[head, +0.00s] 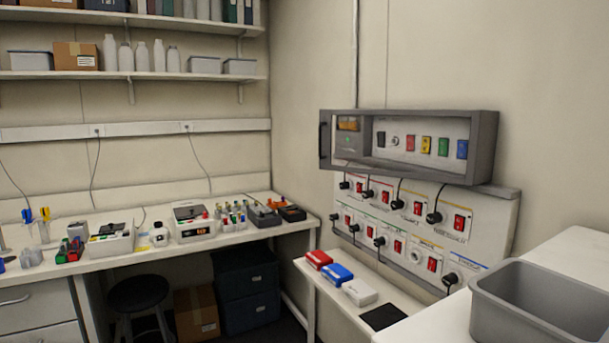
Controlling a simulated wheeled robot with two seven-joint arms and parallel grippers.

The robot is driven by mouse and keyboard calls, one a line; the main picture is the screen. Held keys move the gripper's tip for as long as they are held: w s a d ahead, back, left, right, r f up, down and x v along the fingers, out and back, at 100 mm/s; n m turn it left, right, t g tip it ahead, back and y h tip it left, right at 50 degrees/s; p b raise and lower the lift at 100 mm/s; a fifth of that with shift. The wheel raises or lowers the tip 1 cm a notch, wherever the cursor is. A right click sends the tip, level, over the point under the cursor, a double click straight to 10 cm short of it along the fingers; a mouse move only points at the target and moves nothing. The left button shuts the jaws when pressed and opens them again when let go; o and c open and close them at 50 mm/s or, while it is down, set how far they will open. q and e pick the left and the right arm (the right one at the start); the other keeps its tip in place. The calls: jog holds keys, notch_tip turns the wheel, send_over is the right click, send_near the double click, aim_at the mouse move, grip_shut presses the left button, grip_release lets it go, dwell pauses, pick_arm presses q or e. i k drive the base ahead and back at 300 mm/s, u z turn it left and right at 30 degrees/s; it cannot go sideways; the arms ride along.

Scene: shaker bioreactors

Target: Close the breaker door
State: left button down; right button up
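The grey breaker box (484,146) is mounted on the right-hand wall, above a panel of red switches. Several coloured breakers, yellow, green and blue among them, show in its front. At its left end is a grey door part (326,157) with a dark upright handle (322,146), beside a small yellow label. I cannot tell from this view how far the door stands open. Neither my left nor my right gripper is in view.
Below the box is a white switch panel (345,232) with black plugs and cables. Red, blue and white cases lie on a narrow shelf (362,315) beneath. A grey bin (545,300) stands at lower right. A cluttered bench (130,262) runs along the left, with a black stool (138,292) under it.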

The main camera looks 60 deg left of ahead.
aim_at(325, 128)
jog(key=k, duration=0.85)
jog(key=u, duration=2.1)
jog(key=i, duration=1.4)
jog(key=z, duration=1.15)
